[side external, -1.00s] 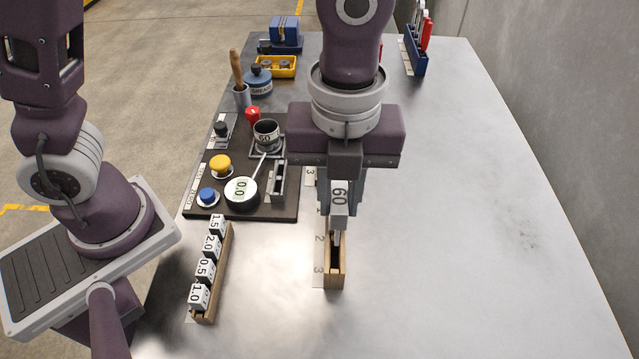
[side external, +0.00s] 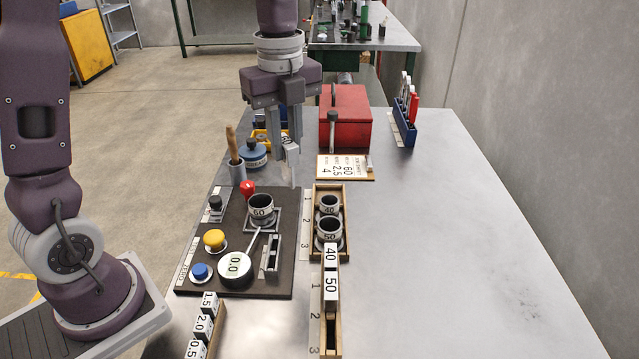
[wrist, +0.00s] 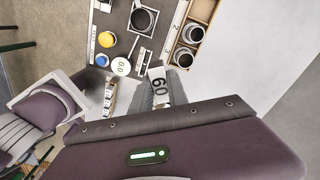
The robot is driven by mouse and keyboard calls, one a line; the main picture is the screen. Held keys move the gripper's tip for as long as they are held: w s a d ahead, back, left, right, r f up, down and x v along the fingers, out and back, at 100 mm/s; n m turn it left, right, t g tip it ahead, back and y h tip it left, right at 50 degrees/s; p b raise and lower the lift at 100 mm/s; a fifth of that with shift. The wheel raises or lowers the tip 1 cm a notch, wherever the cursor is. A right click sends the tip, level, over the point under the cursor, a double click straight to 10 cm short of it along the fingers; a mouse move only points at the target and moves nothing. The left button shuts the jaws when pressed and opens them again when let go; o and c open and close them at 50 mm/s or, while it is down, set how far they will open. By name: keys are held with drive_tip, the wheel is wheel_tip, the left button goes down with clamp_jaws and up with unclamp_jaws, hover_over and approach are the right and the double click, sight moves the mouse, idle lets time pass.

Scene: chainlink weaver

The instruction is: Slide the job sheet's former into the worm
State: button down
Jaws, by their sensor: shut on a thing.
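My gripper (side external: 289,160) is shut on a flat grey former marked 60 (wrist: 160,85), which hangs below the jaws. In the side external view the former (side external: 292,168) is seen nearly edge-on, in the air behind the machine panel. The worm (side external: 262,208), a dark cup marked 60, sits in a square holder on the panel, nearer the camera than the former. The former is apart from it. The job sheet (side external: 345,167) lies before a red box; it shows 60, 2.5 and 4.
A wooden tray (side external: 345,222) holds cups marked 40 and 50. In front, a rack (side external: 338,335) holds formers 40 and 50; its slot 3 is empty. The panel (side external: 208,262) carries buttons, a 0.0 dial and a lever. The table's right side is clear.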

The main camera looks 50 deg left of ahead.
drive_tip(key=a+n, duration=0.2)
drive_tip(key=a, duration=0.7)
drive_tip(key=shift+n, duration=0.3)
drive_tip(key=shift+s+a+f, duration=0.1)
drive_tip(key=shift+a+f, duration=0.05)
drive_tip(key=shift+f, duration=2.4)
drive_tip(key=shift+s+a+f, duration=0.1)
drive_tip(key=shift+a+f, duration=0.1)
drive_tip(key=shift+f, duration=2.3)
drive_tip(key=shift+a+f, duration=0.15)
drive_tip(key=shift+f, duration=2.4)
drive_tip(key=c, duration=1.2)
unclamp_jaws()
wheel_tip(320, 180, up, 7)
